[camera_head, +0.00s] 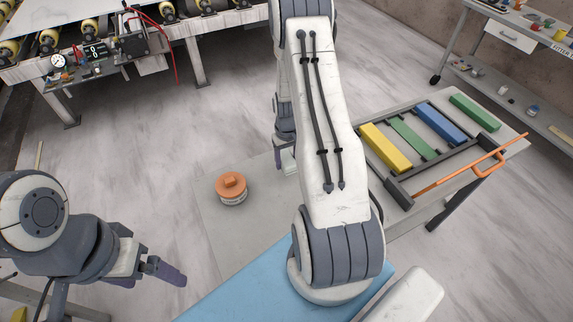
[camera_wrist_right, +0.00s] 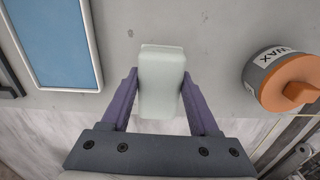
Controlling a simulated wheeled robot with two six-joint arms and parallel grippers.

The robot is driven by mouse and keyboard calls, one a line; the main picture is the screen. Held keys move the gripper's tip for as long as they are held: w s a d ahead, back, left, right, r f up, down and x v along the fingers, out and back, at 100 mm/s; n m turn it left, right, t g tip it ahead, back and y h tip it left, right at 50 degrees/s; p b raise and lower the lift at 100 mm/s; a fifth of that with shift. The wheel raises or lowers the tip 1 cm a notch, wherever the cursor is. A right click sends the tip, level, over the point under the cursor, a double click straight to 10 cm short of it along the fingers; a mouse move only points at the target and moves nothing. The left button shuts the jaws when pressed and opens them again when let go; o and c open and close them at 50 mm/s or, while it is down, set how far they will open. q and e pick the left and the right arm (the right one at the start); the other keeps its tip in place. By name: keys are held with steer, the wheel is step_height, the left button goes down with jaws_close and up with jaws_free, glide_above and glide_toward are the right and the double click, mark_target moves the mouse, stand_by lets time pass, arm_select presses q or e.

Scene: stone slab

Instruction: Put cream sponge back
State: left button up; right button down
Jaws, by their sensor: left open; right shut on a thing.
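A pale, nearly white block with rounded edges, which I take for the cream sponge (camera_wrist_right: 161,85), is between the two purple fingers of my right gripper (camera_wrist_right: 160,98) in the right wrist view. The gripper is shut on its sides. The grey table top lies beneath it; I cannot tell whether the sponge touches it. In the head view my right arm hides the sponge, and only a bit of the wrist end shows. My left gripper (camera_head: 166,271) is open and empty at the lower left, beside the table and apart from everything.
A wax tin with an orange lid (camera_head: 231,187) stands on the grey table (camera_head: 217,225); it also shows in the right wrist view (camera_wrist_right: 283,80). A white-framed blue panel (camera_wrist_right: 57,42) lies opposite. A dark rack (camera_head: 402,190) with coloured bars and an orange-handled tool (camera_head: 455,174) are right.

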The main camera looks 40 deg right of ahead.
step_height(320, 180, down, 4)
steer(key=shift+a+r+p, duration=0.1)
steer(key=shift+r+p, duration=0.1)
steer(key=shift+p, duration=0.65)
steer(key=shift+f, duration=0.3)
steer(key=shift+f, duration=0.15)
steer(key=shift+c, duration=0.6)
jaws_free()
